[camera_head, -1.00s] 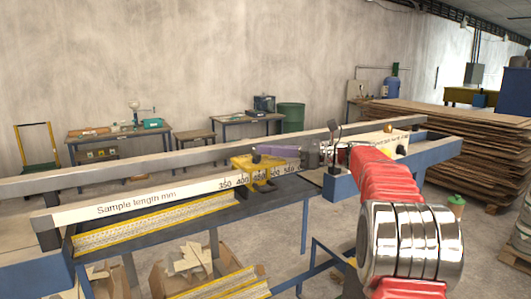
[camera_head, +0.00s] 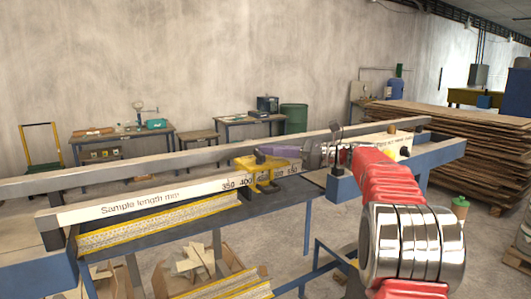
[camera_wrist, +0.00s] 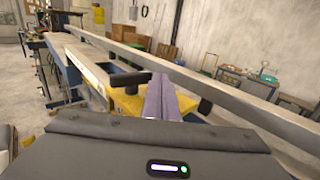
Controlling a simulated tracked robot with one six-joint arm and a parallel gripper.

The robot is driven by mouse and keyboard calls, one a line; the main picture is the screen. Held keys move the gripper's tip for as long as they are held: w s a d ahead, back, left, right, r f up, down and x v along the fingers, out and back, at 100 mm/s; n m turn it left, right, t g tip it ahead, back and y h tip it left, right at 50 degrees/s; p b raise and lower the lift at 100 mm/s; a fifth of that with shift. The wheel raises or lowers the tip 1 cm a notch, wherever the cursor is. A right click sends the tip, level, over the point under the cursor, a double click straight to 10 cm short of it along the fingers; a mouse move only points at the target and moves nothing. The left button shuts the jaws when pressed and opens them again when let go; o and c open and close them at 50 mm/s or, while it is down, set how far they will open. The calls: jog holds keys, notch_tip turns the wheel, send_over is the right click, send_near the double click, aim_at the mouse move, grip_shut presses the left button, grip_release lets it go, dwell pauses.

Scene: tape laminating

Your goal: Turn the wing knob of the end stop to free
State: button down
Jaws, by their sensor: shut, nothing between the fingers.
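The yellow end stop (camera_head: 262,182) sits on the sample-length rail (camera_head: 130,205), near the printed numbers. My gripper (camera_head: 257,157) reaches in from the right, its purple fingers shut and empty just above the end stop. In the wrist view the shut fingers (camera_wrist: 163,95) point forward over the yellow end stop (camera_wrist: 127,104). A black bar (camera_wrist: 128,80) shows left of the fingers and a black end (camera_wrist: 205,103) shows right of them; these look like the two wings of the wing knob. Its middle is hidden by my fingers, and I cannot tell if they touch.
A long grey rail (camera_head: 100,177) runs behind the scale. A yellow measuring strip (camera_head: 160,222) lies in front, below it. A blue block (camera_head: 342,186) with an upright dark piece stands right of the end stop. Stacked boards (camera_head: 460,140) are at the far right.

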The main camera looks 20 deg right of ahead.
dwell(0.5)
jog(key=v, duration=1.3)
jog(key=shift+s+d, duration=0.2)
jog(key=shift+d, duration=0.15)
jog(key=c, duration=2.5)
grip_release()
jog(key=shift+f, duration=0.15)
